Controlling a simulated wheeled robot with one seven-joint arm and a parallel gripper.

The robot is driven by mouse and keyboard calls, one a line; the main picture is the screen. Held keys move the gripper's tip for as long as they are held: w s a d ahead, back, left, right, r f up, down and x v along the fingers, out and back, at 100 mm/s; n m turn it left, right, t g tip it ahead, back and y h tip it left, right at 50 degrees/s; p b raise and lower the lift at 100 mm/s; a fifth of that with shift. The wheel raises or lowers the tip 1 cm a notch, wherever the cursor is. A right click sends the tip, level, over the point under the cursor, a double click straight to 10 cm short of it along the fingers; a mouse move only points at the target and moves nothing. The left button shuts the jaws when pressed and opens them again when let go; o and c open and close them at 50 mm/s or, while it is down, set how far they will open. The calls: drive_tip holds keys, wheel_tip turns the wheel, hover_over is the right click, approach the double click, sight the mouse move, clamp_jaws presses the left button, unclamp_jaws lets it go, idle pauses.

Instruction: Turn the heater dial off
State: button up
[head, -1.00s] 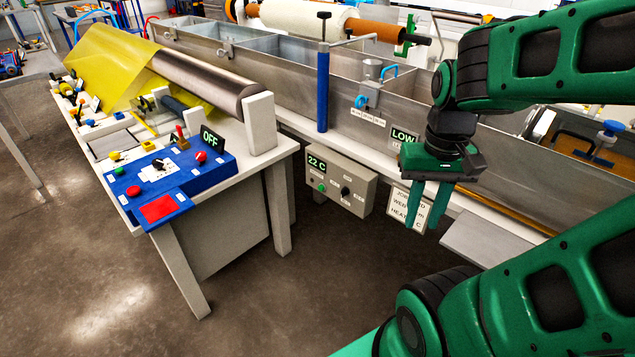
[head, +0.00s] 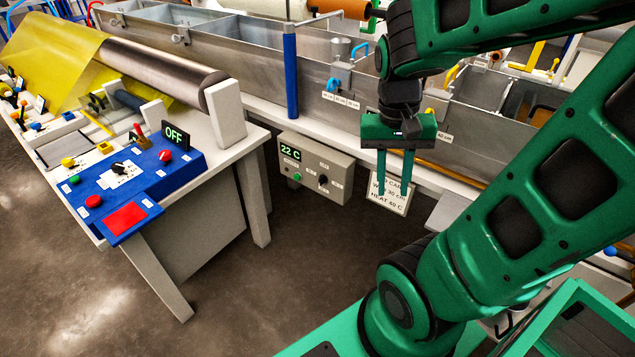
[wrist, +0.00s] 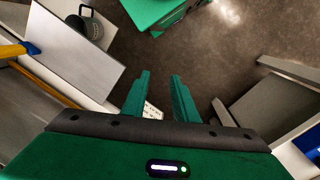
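The heater box (head: 315,168) is a grey panel on the front of the bath, below its rim, in the head view. Its green display (head: 291,153) reads 22 C. A black dial (head: 323,180) sits right of a green button (head: 297,177) on its face; the labels around the dial are too small to read. My gripper (head: 394,192) hangs to the right of the box, fingers pointing down and apart, with nothing between them. In the wrist view my two fingers (wrist: 160,82) are also apart and empty; the heater box does not show there.
A white sign (head: 391,203) mentioning HEAT 40 C hangs behind my fingers. The blue control panel (head: 140,185) with an OFF display (head: 174,135) stands on the left table. A grey plate (wrist: 72,50) and dark mug (wrist: 85,24) show in the wrist view. Floor before the box is clear.

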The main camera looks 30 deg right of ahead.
drive_tip(key=w+d+f+m+g+h, duration=0.2)
drive_tip(key=w+d+f+m+h, duration=0.15)
drive_tip(key=w+f, duration=0.55)
drive_tip(key=m+t+h, duration=0.2)
drive_tip(key=t+h, duration=0.7)
drive_tip(key=h, duration=0.4)
approach(322, 180)
drive_tip(key=x, duration=0.3)
drive_tip(key=w+x, duration=0.1)
drive_tip(key=x, duration=0.3)
drive_tip(key=shift+r, duration=0.2)
